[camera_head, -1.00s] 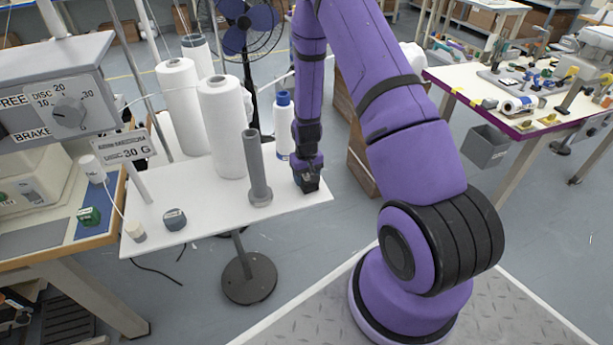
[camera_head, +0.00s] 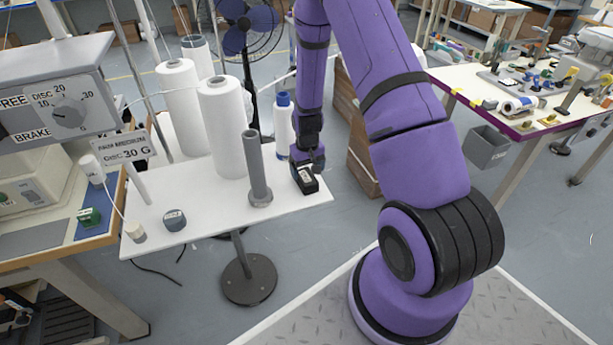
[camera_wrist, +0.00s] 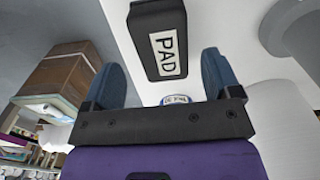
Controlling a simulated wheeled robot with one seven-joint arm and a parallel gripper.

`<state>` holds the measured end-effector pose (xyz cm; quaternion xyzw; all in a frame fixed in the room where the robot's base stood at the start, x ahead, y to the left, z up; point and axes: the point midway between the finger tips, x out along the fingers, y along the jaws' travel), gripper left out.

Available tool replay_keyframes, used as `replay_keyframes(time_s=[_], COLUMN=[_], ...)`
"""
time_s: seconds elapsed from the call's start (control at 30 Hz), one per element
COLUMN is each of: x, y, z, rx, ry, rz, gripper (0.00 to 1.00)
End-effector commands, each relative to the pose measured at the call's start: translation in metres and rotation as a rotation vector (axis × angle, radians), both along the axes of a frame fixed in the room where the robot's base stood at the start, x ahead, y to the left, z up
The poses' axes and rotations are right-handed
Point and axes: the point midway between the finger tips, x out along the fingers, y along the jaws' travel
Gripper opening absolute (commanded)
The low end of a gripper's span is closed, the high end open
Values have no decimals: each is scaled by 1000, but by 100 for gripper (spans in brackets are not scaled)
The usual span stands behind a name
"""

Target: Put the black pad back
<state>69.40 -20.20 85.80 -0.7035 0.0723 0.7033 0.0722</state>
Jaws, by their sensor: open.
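The black pad (camera_head: 306,181) lies on the white table (camera_head: 215,205), near its right end, beside the grey upright post (camera_head: 257,165). In the wrist view the pad (camera_wrist: 147,27) is a black block with a white label reading PAD. My gripper (camera_head: 307,160) is just behind the pad in the head view. In the wrist view my gripper (camera_wrist: 166,78) has its two blue fingers wide apart. The pad is apart from the fingers.
Tall white rolls (camera_head: 222,125) stand at the table's back. A blue-capped white bottle (camera_head: 283,128) stands close behind my gripper. A small dark weight (camera_head: 174,219) sits at the table's front left. A cardboard box (camera_head: 362,160) is to the right of the table.

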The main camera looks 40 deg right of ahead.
Motion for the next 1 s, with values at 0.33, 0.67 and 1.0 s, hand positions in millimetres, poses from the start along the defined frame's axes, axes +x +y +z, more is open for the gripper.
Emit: replay_keyframes(time_s=[0.33, 0.67, 1.0], x=[0, 1, -13], y=[-3, 3, 38], z=[56, 93, 221], rx=[0, -3, -14], ry=[-2, -20, -123], rz=[1, 9, 52], gripper=[83, 83, 83])
